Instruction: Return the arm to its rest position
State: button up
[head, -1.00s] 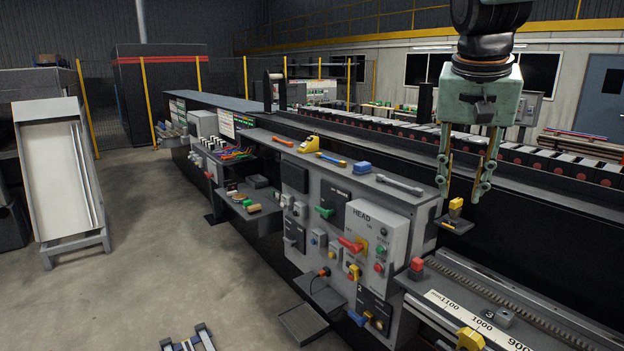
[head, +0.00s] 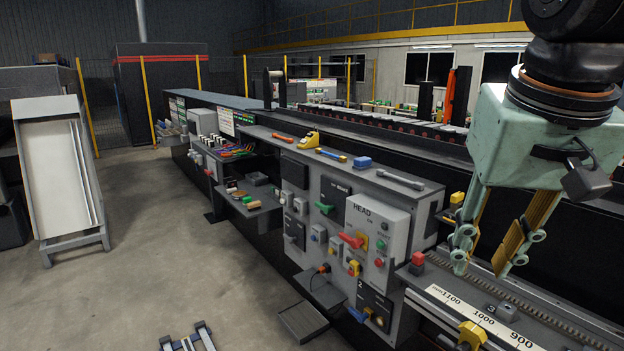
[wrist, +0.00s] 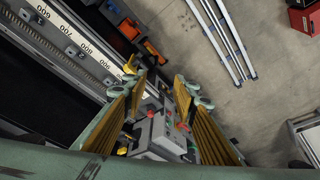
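My gripper (head: 486,258) is a pale green unit with two brass-padded fingers at the right of the head view. Its fingers are apart with nothing between them. It hangs tilted above the toothed rail and the white ruler strip (head: 483,321). In the wrist view the fingers of my gripper (wrist: 160,90) also stand wide apart, with the grey HEAD panel below and between them. The HEAD panel (head: 375,240) with its red lever (head: 351,240) is left of my gripper in the head view.
A red button box (head: 417,261) stands left of my gripper, and a yellow clamp (head: 470,336) sits on the ruler rail. A shelf (head: 400,171) carries tools. A white tilted rack (head: 62,170) stands at left. The floor (head: 180,260) between is mostly clear.

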jog(key=s+a+f+n, duration=0.1)
jog(key=s+f, duration=0.3)
jog(key=s, duration=0.3)
jog(key=s+a+f+n+b, duration=0.1)
jog(key=s+a+f, duration=0.1)
jog(key=s, duration=0.4)
jog(key=shift+s+f+y, duration=0.4)
jog(key=shift+f, duration=0.45)
jog(key=shift+f+b, duration=0.1)
jog(key=shift+b, duration=0.25)
notch_tip(320, 180, down, 10)
jog(key=b, duration=0.9)
jog(key=shift+r, duration=0.2)
jog(key=shift+b, duration=0.3)
jog(key=shift+f+b, duration=1.7)
jog(key=shift+f, duration=0.05)
jog(key=shift+r, duration=0.15)
notch_tip(320, 180, up, 6)
jog(key=p, duration=0.6)
jog(key=shift+r+p, duration=0.2)
jog(key=shift+p, duration=0.1)
